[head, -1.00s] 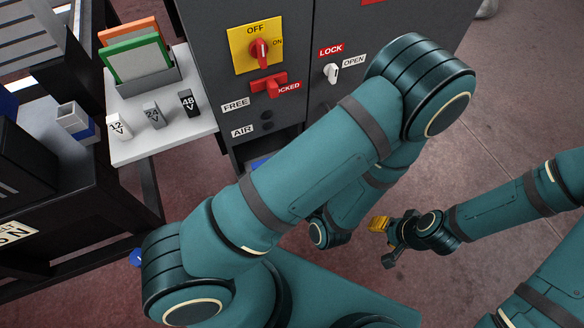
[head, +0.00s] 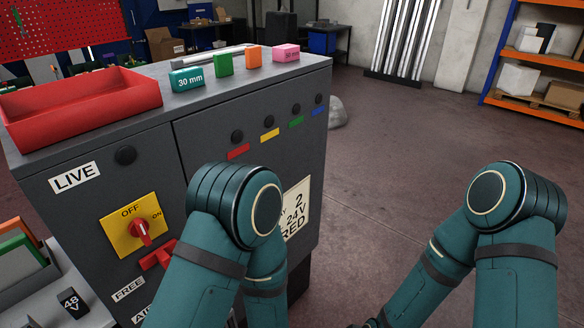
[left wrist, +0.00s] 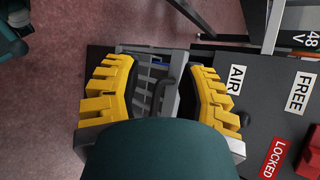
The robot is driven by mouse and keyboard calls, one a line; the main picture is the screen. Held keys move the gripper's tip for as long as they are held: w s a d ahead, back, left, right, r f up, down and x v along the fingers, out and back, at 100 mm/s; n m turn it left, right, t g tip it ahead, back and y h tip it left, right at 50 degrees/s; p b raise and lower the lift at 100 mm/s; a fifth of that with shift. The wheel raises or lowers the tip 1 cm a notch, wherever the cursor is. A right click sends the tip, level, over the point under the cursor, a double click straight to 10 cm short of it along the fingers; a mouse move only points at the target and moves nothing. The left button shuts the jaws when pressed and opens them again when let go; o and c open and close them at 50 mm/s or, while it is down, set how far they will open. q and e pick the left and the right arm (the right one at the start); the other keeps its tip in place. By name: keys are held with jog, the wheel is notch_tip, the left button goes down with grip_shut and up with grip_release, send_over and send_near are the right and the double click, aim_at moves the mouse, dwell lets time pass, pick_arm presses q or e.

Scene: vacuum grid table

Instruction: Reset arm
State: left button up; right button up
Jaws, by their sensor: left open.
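My left gripper (left wrist: 158,75) shows in the left wrist view with its yellow fingers spread wide. Between and beyond them are a grey slotted structure and a dark curved part; I see nothing clamped. The gripper is beside the grey cabinet (head: 95,215), near its AIR (left wrist: 236,79) and FREE (left wrist: 299,92) labels. In the head view my left arm is bent in front of the cabinet, hiding part of its front, with its gripper out of frame. My right arm is bent over floor at the right; its gripper is not visible.
On the cabinet top are a red tray (head: 85,108), a teal 30 mm block (head: 187,80) and a pink block (head: 286,53). The red rotary switch (head: 141,232) points near OFF. A side shelf with a 48V block (head: 72,302) is lower left. Open floor (head: 390,150) lies right.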

pick_arm(q)
jog(key=s+d+f+n+g+h, duration=0.2)
jog(key=s+d+g+h, duration=0.1)
jog(key=d+h, duration=0.25)
jog(key=s+d+f+n+g+h, duration=0.1)
jog(key=s+d+f+g+h, duration=0.1)
jog(key=s+d+f+h, duration=0.3)
jog(key=w+a+n+t+h, duration=0.1)
jog(key=w+t+h, duration=0.1)
jog(key=w, duration=0.4)
jog(key=w+a+r+n+t+h, duration=0.1)
jog(key=w+n+t+h, duration=0.1)
jog(key=w+t, duration=0.3)
jog(key=shift+w+a+r+n, duration=0.25)
jog(key=shift+w+n, duration=0.05)
jog(key=shift+w, duration=0.95)
